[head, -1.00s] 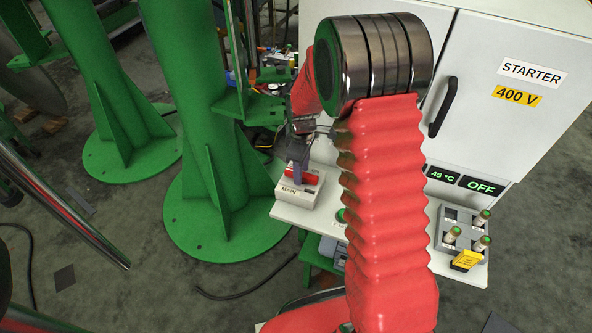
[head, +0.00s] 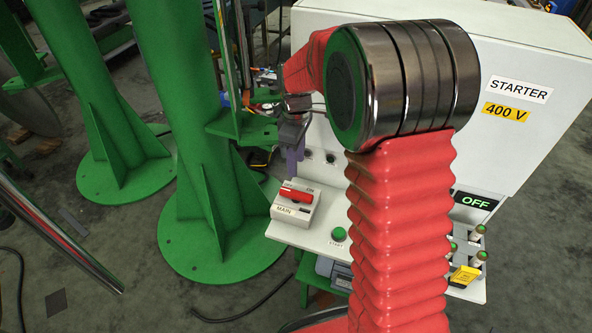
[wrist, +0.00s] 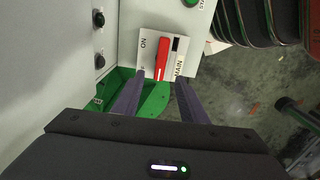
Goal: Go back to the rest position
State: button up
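My gripper (head: 292,150) hangs from my red-sleeved arm in the head view, above and a little behind the main switch box. In the wrist view, the two purple fingers of my gripper (wrist: 158,98) are spread apart with nothing between them. The main switch (head: 297,195) is a white box with a red handle, marked OFF, ON and MAIN. It also shows beyond the fingertips in the wrist view (wrist: 162,58), apart from them. No rest position is marked in view.
The white starter cabinet (head: 560,110) stands at the right, with a green start button (head: 338,234) and several fuses beside a yellow tag (head: 464,276) on its shelf. A green column (head: 210,225) stands close left of my gripper. The left floor is mostly open.

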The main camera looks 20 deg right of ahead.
jog(key=shift+r, duration=0.4)
dwell(0.3)
jog(key=s+r+m+t, duration=0.2)
jog(key=s+r, duration=0.3)
jog(key=s, duration=0.4)
jog(key=s+a+r+m+t, duration=0.1)
jog(key=s+r+m, duration=0.3)
jog(key=s, duration=0.4)
jog(key=s+a+r+m+t, duration=0.1)
jog(key=s+r+m+t, duration=0.1)
jog(key=s+r+m, duration=0.3)
jog(key=s, duration=0.4)
jog(key=shift+s+r+t, duration=0.3)
jog(key=shift+r, duration=0.05)
